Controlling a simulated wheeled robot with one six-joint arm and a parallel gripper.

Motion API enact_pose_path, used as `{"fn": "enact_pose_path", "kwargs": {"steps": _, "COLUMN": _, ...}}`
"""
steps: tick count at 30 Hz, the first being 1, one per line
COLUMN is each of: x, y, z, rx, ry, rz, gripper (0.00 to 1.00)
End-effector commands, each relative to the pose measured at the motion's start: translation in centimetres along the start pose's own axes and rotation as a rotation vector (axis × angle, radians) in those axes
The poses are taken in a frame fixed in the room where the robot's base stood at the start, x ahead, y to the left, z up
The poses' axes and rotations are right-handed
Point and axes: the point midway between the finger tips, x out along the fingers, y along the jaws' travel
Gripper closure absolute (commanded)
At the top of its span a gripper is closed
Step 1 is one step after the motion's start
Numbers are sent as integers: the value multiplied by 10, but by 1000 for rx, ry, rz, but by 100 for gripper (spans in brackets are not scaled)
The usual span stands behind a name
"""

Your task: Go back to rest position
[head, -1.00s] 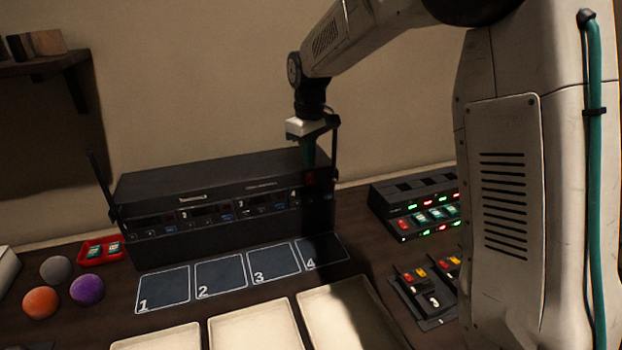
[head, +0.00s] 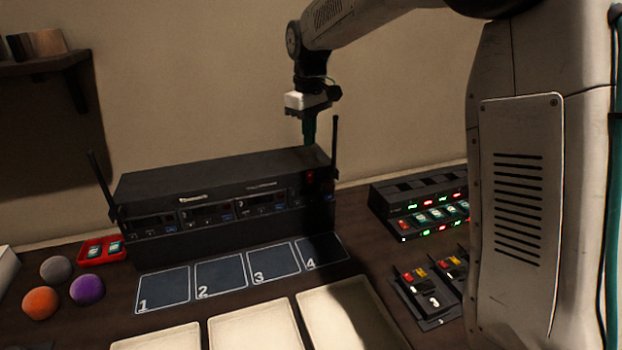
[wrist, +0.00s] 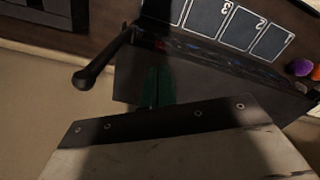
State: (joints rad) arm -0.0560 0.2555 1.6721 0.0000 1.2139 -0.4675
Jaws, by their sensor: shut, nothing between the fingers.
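My gripper (head: 309,132) hangs pointing down above and behind the right end of the black receiver rack (head: 222,190) in the head view. Its teal fingers are together with nothing between them. In the wrist view the gripper fingers (wrist: 157,86) show in front of the rack's dark top, and one of the rack's antennas (wrist: 103,60) stands close beside them. The fingertips' exact clearance from the rack is hard to tell.
Numbered mats (head: 163,289) lie before the rack, with pale trays (head: 255,327) nearer. A lit charger (head: 420,208) stands right. Orange (head: 40,303), purple (head: 87,289) and grey balls (head: 55,269) and a red tray (head: 103,260) lie left. A shelf (head: 42,66) hangs upper left.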

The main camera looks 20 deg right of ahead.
Motion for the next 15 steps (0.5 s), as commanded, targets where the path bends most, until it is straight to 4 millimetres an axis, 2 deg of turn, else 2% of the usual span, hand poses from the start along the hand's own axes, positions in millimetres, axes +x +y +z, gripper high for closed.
{"fn": "enact_pose_path", "kwargs": {"steps": 8, "x": -2, "y": -1, "z": 3, "rx": 4, "ry": 1, "rz": 1, "gripper": 100}}
{"fn": "enact_pose_path", "kwargs": {"steps": 11, "x": -10, "y": -7, "z": 17, "rx": 22, "ry": 7, "rz": 4, "gripper": 100}}
{"fn": "enact_pose_path", "kwargs": {"steps": 15, "x": -30, "y": -25, "z": 58, "rx": 81, "ry": 21, "rz": 11, "gripper": 100}}
